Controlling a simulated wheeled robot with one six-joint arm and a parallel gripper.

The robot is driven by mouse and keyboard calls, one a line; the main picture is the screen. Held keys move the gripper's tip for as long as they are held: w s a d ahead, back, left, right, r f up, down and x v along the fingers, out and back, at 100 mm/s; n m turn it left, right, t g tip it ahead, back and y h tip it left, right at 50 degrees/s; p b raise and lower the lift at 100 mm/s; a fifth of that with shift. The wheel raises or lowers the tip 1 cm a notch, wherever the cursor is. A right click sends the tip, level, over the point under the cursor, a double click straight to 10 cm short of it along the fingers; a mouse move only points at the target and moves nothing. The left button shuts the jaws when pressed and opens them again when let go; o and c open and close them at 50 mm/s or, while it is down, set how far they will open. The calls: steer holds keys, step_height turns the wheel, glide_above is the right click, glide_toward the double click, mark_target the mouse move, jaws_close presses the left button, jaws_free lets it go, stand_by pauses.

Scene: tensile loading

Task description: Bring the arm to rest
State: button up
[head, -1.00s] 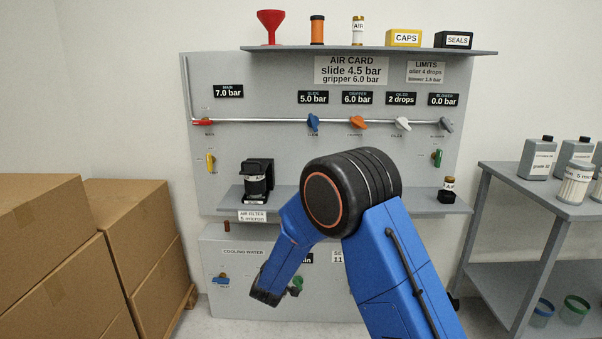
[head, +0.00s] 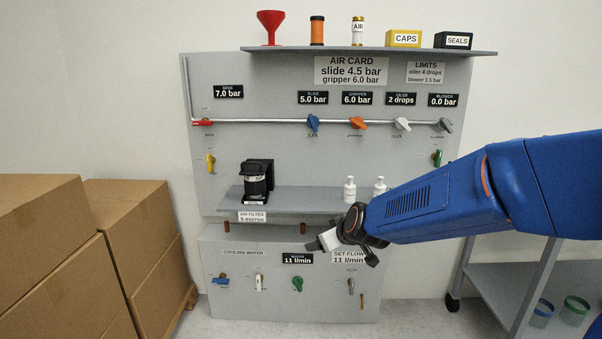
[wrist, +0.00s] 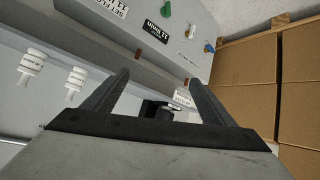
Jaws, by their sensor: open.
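My blue arm (head: 450,203) reaches in from the right edge of the head view, in front of the panel. My gripper (head: 345,246) is at its left end, in front of the lower panel near the flow labels. In the wrist view my gripper (wrist: 158,77) shows two dark fingers spread apart, with nothing between their tips. The black air filter (head: 257,180) stands on the grey shelf (head: 290,203) to the left of the gripper; a dark fitting (wrist: 158,110) shows between the fingers in the wrist view, lying beyond them.
Two white bottles (head: 349,190) stand on the shelf just above my gripper. Valves such as the green one (head: 297,284) line the lower panel. Cardboard boxes (head: 140,235) stack at the left. A grey side table (head: 500,283) is partly behind my arm at the right.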

steer(key=s+d+m+g+h, duration=0.1)
steer(key=s+d+m, duration=0.1)
steer(key=s+d, duration=0.5)
steer(key=s+d+m+g+h, duration=0.1)
steer(key=s+d, duration=0.6)
steer(key=s, duration=1)
steer(key=s+d+m+g+h, duration=0.1)
steer(key=s+d+m+g, duration=0.1)
steer(key=s+d, duration=0.5)
steer(key=s+m, duration=0.1)
steer(key=s, duration=0.5)
steer(key=shift+d+r+m+g+h, duration=0.25)
steer(key=shift+r+m+g+h, duration=0.05)
steer(key=shift+g, duration=0.1)
stand_by(0.5)
